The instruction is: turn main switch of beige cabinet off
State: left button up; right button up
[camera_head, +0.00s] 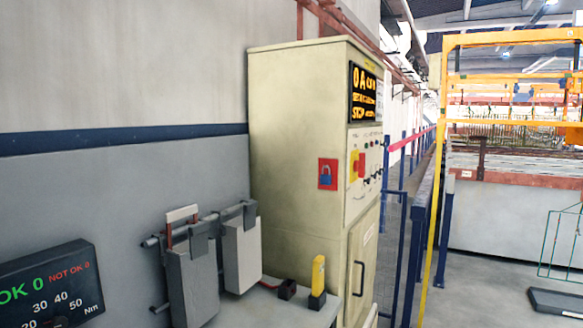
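The beige cabinet (300,150) stands upright against the wall in the middle of the head view. Its front faces right and is seen at a steep angle. The main switch (357,165) is on that front panel, a red handle on a yellow plate. Its exact turn position is too small to tell. Small knobs and buttons sit right of and below it. A lit display (364,94) with orange text is above. Neither of my grippers is in view.
Left of the cabinet, a grey table (262,308) bears a yellow-and-black device (318,282). Two grey boxes (192,285) hang on a rack. A torque display (50,285) is at lower left. Blue posts (443,240) and a yellow frame (432,230) stand right of the cabinet.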

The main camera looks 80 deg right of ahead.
aim_at(358, 166)
jog(key=z, duration=3.2)
jog(key=i+l, duration=0.65)
jog(key=l, duration=0.2)
jog(key=i+l+u, duration=0.1)
jog(key=i+l, duration=0.25)
jog(key=l, duration=0.1)
